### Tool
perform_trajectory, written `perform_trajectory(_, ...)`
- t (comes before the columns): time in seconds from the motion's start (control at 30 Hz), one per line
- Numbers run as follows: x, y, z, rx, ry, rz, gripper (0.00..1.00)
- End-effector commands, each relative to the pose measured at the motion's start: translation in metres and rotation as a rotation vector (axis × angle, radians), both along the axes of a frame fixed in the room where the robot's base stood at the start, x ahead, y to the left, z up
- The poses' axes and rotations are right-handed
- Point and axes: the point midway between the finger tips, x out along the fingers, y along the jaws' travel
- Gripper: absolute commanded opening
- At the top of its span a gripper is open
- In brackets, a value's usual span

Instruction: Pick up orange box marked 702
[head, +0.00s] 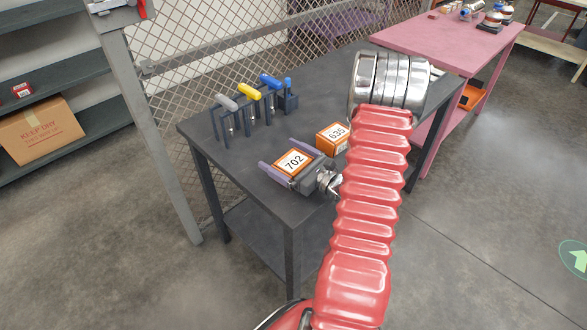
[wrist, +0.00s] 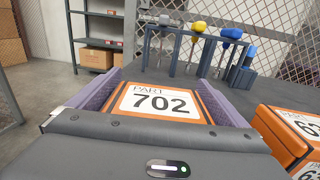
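The orange box marked 702 (head: 291,162) lies on the dark table, its white label facing up. In the wrist view the box (wrist: 162,102) sits between the two purple fingers of my gripper (wrist: 165,92), close in front of the dark palm. In the head view my gripper (head: 285,158) reaches over the table with one finger along each side of the box. No clear gap shows between fingers and box, but I cannot tell whether they press on it. The lower part of the box is hidden.
A second orange box, marked 635 (head: 333,138), stands close to the right of my gripper. Screwdrivers in a dark rack (head: 243,107) stand at the back of the table, before a mesh fence (head: 205,50). A pink table (head: 450,38) is beyond.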

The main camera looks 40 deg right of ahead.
Motion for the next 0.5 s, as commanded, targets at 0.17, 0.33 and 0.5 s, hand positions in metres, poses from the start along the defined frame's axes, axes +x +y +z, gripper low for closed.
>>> perform_trajectory(0.17, -0.0001, 0.0000, 0.0001, 0.000, 0.000, 0.000, 0.85)
perform_trajectory(0.33, -0.0001, 0.0000, 0.0001, 0.000, 0.000, 0.000, 0.73)
perform_trajectory(0.5, -0.0001, -0.0001, 0.0000, 0.000, 0.000, 0.000, 0.61)
